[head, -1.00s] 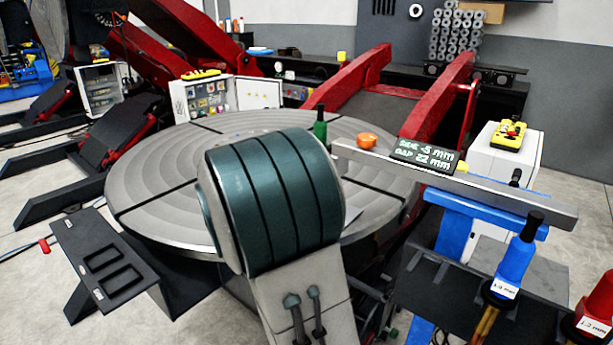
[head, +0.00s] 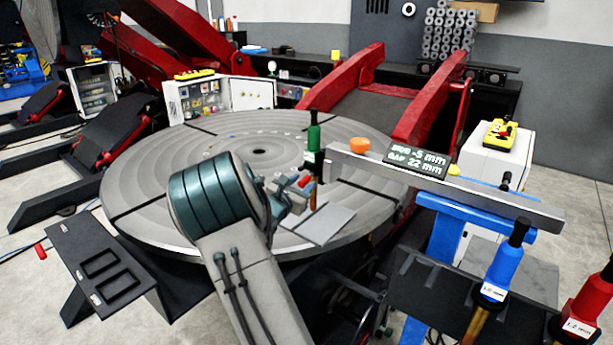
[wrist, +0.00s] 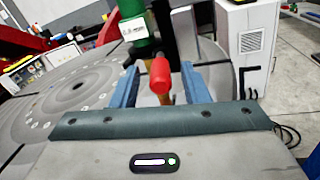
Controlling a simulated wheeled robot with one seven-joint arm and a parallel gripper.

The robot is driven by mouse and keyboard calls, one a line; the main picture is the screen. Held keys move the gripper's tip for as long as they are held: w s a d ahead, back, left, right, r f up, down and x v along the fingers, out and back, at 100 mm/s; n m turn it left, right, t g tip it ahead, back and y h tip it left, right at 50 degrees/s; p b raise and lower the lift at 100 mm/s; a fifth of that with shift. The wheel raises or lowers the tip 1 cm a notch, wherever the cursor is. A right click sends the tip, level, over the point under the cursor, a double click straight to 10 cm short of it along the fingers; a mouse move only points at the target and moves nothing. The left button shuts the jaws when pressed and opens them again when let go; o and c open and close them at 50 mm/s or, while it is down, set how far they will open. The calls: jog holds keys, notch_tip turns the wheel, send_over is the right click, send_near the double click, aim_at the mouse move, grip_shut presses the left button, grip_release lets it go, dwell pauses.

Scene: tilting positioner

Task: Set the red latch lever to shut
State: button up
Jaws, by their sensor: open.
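The red latch lever (wrist: 160,77) shows in the wrist view as a rounded red handle on a dark stem. It appears between the two blue fingers of my gripper (wrist: 158,69), which are apart. Neither finger visibly touches it, and its depth between them is hard to tell. In the head view a small red part (head: 304,181), apparently the lever, shows by my gripper (head: 291,184) above the round table's near right side. The latch's base and shut mark are hidden or too small to read.
A green torch (head: 313,138) labelled 0.8 mm in the wrist view (wrist: 136,30) stands close behind the lever. The round table (head: 150,190) is mostly clear.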

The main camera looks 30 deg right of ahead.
aim_at(307, 179)
jog(key=shift+p+x, duration=0.3)
jog(key=shift+x, duration=1.4)
jog(key=shift+s, duration=0.1)
grip_shut()
